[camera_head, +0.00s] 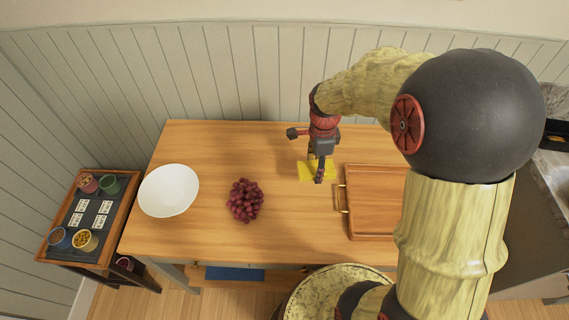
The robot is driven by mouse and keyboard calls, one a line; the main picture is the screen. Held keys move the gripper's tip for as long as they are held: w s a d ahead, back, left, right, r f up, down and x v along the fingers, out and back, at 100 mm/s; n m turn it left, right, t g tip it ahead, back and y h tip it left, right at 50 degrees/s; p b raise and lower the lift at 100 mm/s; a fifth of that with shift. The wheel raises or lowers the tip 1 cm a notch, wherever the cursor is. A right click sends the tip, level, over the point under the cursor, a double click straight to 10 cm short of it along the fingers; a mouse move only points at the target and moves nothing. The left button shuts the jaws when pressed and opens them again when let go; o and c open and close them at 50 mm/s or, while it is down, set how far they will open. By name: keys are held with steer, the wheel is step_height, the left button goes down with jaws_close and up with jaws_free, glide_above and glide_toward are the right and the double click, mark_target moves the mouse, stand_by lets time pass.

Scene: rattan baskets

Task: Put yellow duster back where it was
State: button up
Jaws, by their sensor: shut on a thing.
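The yellow duster (305,172) is a flat yellow cloth near the middle of the wooden table (220,144), just left of a wooden tray. My gripper (317,174) points down over it and is shut on it. The fingers hide part of the duster. I cannot tell whether the duster still touches the tabletop or is slightly raised.
A white bowl (168,190) and a bunch of red grapes (245,200) stand on the table's left half. The wooden tray (372,206) with a metal handle lies at right, partly behind my arm. A side table (58,236) with small cups stands at far left.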

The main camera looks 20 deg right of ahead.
steer(key=shift+s+a+f, duration=0.1)
steer(key=shift+s+a, duration=0.05)
steer(key=shift+a, duration=0.1)
steer(key=shift+m, duration=0.6)
steer(key=shift+w+f, duration=0.15)
steer(key=shift+w, duration=0.1)
steer(key=w+d+f+b, duration=0.1)
steer(key=w+f, duration=0.2)
steer(key=w, duration=0.1)
steer(key=w+d+f+b, duration=0.1)
steer(key=w+f, duration=0.2)
steer(key=w, duration=0.1)
steer(key=w+d+f+b, duration=0.1)
steer(key=w+f, duration=0.2)
steer(key=w, duration=0.1)
steer(key=shift+w, duration=0.3)
steer(key=shift+w+f, duration=0.3)
steer(key=shift+f, duration=0.15)
steer(key=shift+f+b, duration=0.5)
steer(key=shift+f, duration=0.85)
